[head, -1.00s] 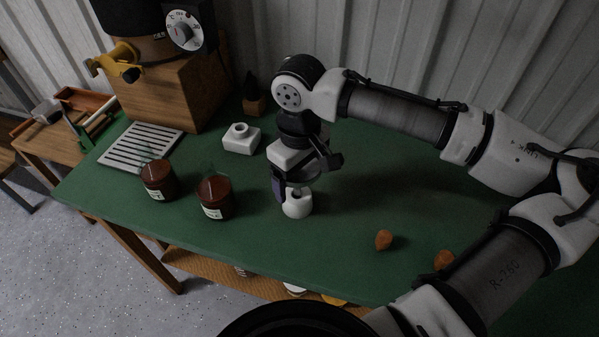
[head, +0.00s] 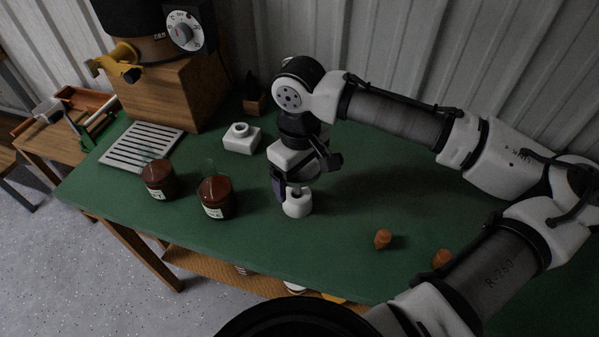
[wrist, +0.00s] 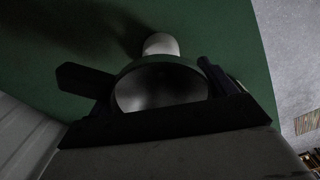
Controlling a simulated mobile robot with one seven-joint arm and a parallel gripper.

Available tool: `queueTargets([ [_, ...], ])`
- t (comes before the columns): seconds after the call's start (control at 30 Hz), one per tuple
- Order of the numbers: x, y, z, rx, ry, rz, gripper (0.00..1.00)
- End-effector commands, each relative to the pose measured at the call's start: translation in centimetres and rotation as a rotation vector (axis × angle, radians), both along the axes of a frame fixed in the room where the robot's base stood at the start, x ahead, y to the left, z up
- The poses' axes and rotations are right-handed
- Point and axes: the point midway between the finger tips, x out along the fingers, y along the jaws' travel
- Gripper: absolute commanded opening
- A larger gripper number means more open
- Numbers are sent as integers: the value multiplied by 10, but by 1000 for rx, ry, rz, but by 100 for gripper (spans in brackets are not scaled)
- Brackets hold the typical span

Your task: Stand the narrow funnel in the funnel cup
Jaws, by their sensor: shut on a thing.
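My gripper (head: 292,183) points down over the green table and is shut on a grey funnel. In the wrist view the funnel's wide round mouth (wrist: 160,88) faces the camera between my fingers (wrist: 150,110). A small white rounded cup (head: 297,204) stands on the table directly below my gripper; what looks like the same cup shows just past the funnel's rim in the wrist view (wrist: 160,44). The funnel's lower end is hidden, so I cannot tell whether it is inside the cup or above it. A white square block with a round collar (head: 241,138) stands farther back.
Two brown labelled jars (head: 215,197) (head: 158,179) stand left of my gripper. Two small orange-brown pieces (head: 382,239) (head: 442,258) lie to the right. A slotted white tray (head: 141,145) and a wooden box machine (head: 176,91) are at the back left. The table between cup and orange pieces is clear.

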Motion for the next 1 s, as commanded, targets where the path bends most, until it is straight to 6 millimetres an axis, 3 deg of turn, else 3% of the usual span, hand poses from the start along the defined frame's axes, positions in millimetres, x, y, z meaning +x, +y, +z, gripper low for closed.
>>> queueTargets([
  [1.0, 0, 0, -17, -1, 1, 0, 52],
])
